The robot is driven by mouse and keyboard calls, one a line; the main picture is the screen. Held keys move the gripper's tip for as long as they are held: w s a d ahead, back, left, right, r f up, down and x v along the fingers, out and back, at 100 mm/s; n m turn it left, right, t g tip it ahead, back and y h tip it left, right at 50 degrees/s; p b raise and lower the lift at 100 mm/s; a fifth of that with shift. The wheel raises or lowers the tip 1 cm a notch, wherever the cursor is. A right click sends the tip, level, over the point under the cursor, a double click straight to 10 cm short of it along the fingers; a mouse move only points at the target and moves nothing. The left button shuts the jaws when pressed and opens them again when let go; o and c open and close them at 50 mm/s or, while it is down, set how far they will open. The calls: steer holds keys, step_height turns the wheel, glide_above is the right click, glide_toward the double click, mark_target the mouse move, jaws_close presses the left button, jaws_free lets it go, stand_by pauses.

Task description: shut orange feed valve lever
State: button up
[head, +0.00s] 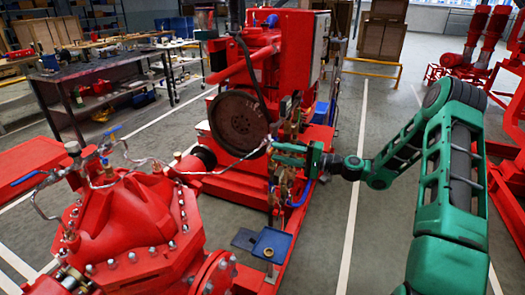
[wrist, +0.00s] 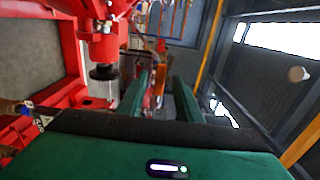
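My gripper (head: 280,154) reaches in from the right to the valve and pipe cluster beside the red engine in the head view. In the wrist view its two green fingers (wrist: 161,88) stand apart. An orange lever-like part (wrist: 159,80) shows in the gap between them, probably the feed valve lever. I cannot tell whether either finger touches it. In the head view the lever is not clearly made out among the brass fittings (head: 291,108) and my gripper.
The red engine (head: 262,50) with its dark round flywheel (head: 238,118) is just left of my gripper. A red pump casing (head: 130,220) with blue-handled valves fills the front left. A blue tray (head: 270,243) sits low in front. Open floor (head: 385,110) lies right of the pumpset.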

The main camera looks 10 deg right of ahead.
steer(key=x, duration=0.7)
steer(key=shift+w+a, duration=0.2)
steer(key=shift+a, duration=0.05)
